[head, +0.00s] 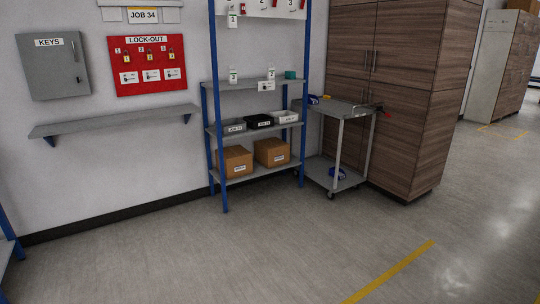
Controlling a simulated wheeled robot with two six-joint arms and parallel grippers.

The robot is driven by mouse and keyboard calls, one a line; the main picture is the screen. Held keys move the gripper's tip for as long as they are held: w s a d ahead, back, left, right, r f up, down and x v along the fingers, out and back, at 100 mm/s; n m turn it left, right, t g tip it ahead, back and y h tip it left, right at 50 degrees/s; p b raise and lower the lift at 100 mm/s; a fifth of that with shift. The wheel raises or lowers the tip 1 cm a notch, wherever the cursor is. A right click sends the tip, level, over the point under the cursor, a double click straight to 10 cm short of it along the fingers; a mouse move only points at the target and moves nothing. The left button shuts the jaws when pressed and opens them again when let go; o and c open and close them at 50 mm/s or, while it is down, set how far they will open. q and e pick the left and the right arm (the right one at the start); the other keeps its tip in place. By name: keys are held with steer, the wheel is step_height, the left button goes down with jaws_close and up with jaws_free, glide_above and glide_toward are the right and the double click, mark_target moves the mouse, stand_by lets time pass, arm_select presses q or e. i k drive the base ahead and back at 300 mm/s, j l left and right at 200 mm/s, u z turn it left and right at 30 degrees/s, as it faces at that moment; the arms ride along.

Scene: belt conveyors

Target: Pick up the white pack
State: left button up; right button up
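I cannot tell for sure which thing is the white pack. On the blue-framed shelf rack, small white items with dark marks stand on or hang at the upper grey shelf: one at the left (233,76), one at the right (271,73) and one lower at the shelf's front edge (267,86). A white bin (286,117) sits on the middle shelf, beside a black bin (259,121) and a grey bin (234,126). Neither of my grippers is in view.
Two cardboard boxes (235,161) (272,152) sit on the rack's bottom shelf. A grey cart (339,107) stands between the rack and a tall wooden cabinet (407,95). An empty wall shelf (115,121) hangs at left. The floor (230,255) in front is clear.

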mark_target(270, 70)
steer(key=i+z, duration=0.15)
steer(key=i, duration=2.2)
